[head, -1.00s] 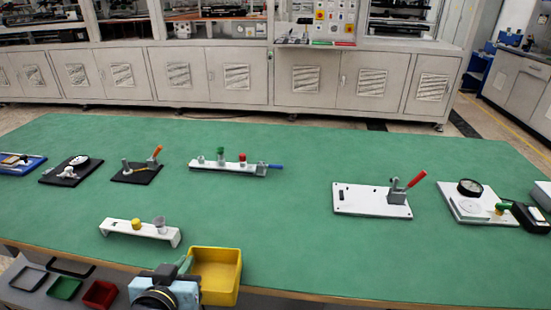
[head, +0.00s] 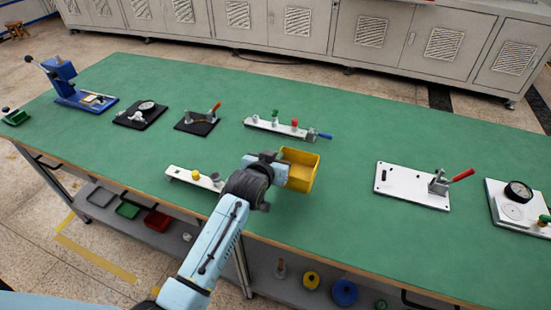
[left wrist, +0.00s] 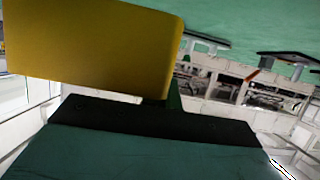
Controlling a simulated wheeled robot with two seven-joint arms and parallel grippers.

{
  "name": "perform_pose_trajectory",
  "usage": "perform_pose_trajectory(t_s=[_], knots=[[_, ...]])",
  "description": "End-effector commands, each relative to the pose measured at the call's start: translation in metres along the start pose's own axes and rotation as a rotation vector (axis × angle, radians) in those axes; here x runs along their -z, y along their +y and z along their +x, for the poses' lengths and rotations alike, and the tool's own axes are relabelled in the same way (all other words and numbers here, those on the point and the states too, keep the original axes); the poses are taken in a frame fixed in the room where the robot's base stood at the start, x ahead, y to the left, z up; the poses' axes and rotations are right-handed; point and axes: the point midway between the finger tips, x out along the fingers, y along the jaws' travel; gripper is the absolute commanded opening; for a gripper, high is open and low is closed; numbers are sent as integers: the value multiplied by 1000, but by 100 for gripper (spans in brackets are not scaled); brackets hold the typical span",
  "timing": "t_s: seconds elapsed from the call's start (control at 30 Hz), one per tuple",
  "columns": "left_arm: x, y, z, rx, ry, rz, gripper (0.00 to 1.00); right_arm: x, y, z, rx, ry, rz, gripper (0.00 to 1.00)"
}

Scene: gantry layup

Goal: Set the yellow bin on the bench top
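The yellow bin (head: 301,170) is at the end of my left arm, over the middle of the green bench top (head: 345,130). My left gripper (head: 279,165) is at the bin's left side and looks shut on its wall; the fingertips are mostly hidden. The bin's opening faces up, slightly tilted in the picture. In the left wrist view the yellow bin (left wrist: 90,45) fills the upper left, against the dark finger (left wrist: 174,98). I cannot tell whether the bin's underside touches the bench. My right gripper is out of view.
A white rail with a yellow knob (head: 195,177) lies left of my arm. A white plate with a red-handled clamp (head: 413,187) stands right. Green surface between bin and plate is clear.

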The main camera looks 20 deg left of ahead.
Motion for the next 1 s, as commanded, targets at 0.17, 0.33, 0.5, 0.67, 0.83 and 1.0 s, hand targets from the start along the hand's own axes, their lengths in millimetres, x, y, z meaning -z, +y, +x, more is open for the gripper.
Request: perform_pose_trajectory(t_s=[0.17, 0.33, 0.5, 0.67, 0.83, 1.0], knots=[[-21, 0, 9, 0, 3, 0, 0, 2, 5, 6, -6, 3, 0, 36], [-35, 0, 14, 0, 1, 1, 0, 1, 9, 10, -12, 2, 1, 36], [-56, 0, 23, 0, 2, 0, 0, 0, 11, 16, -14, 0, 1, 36], [-56, 0, 23, 0, 4, 0, 0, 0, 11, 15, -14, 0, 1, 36], [-58, 0, 24, 0, 3, 0, 0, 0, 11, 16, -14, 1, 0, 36], [-59, 0, 24, 0, 2, 0, 20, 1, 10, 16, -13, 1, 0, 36]])
